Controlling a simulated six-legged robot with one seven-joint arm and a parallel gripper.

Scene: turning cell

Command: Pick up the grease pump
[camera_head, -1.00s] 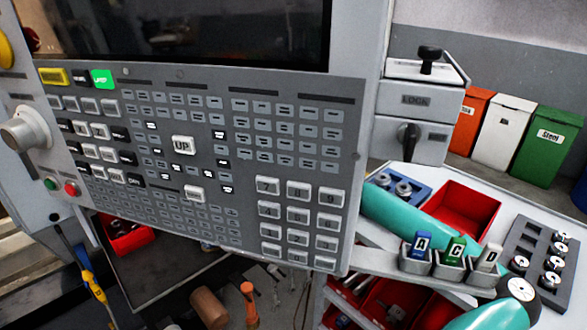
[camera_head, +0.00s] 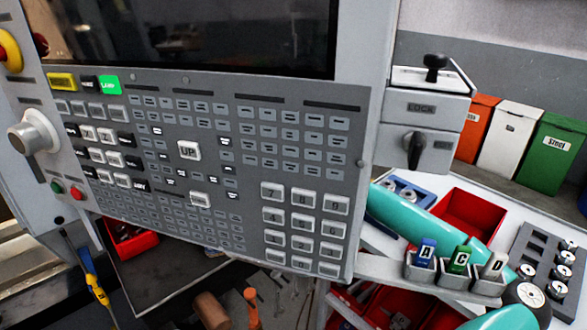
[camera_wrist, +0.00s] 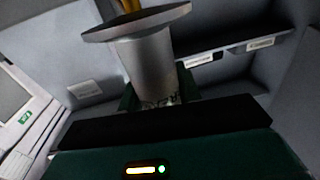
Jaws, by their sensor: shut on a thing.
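In the wrist view, a grey metal cylinder (camera_wrist: 150,65) with a wide flat disc at its far end sits between the green fingers of my gripper (camera_wrist: 158,93). I take it to be the grease pump. A yellow part shows beyond the disc. My gripper is shut on the cylinder, around its near end, which the dark gripper body partly hides. The head view does not show my gripper or the cylinder.
A large control panel (camera_head: 100,128) fills the left of the head view. Orange, white and green bins (camera_head: 555,150) stand behind. Grey shelf-like walls surround the wrist view.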

